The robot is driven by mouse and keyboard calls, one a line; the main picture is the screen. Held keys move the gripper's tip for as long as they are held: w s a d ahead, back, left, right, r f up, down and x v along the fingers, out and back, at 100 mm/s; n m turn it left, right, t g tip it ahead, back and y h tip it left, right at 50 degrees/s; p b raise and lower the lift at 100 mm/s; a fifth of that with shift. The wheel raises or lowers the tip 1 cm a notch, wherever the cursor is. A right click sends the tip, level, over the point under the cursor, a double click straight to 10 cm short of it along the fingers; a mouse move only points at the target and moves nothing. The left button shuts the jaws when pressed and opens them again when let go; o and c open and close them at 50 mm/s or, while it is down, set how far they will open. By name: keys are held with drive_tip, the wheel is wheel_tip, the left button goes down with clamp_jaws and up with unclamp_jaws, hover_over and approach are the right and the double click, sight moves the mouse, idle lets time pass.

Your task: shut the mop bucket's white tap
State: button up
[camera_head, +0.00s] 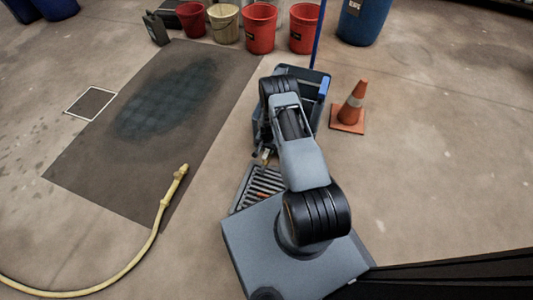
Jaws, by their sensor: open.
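The mop bucket (319,80) is blue and stands beyond my arm, which covers much of it. A blue mop handle rises from it. My gripper (262,157) shows only in a small part, low at the bucket's near left side, below my folded arm. Its jaws are open. A small pale spot lies close by the fingers, but I cannot tell whether it is the white tap. I cannot see the tap's position or whether the gripper touches it.
A slatted floor grate (247,191) lies in front of the bucket. An orange cone (351,107) stands right of it. A dark mat (105,170) and a yellow hose (152,237) lie left. Several pails, including a red one (260,30), stand behind. Open floor lies right.

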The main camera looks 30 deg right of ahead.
sight(266, 152)
drive_tip(key=shift+f+b, duration=0.6)
drive_tip(key=shift+f, duration=1.45)
drive_tip(key=shift+c, duration=0.3)
clamp_jaws()
